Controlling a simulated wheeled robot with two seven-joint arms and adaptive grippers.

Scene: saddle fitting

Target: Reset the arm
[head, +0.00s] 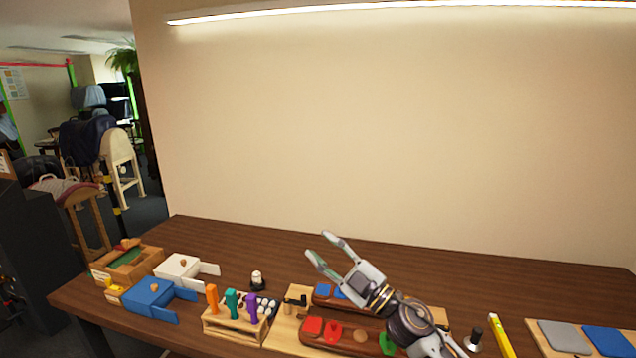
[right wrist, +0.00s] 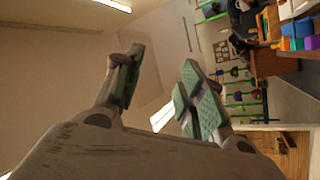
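My right gripper (head: 322,246) is raised above the middle right of the workbench in the head view, its fingers pointing up and to the left. In the right wrist view its two green-padded fingers (right wrist: 155,90) are spread apart with nothing between them. It touches no object. My right forearm and wrist hide part of the boards below. My left gripper is in neither view.
The brown workbench (head: 230,243) holds a wooden rack (head: 232,325) of coloured-handled tools, a blue box (head: 148,294), a white box (head: 180,267) and a wooden tray (head: 128,262) at left. A yellow tool (head: 501,336) and a board with grey (head: 563,337) and blue (head: 608,341) pads lie right. The back strip is clear.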

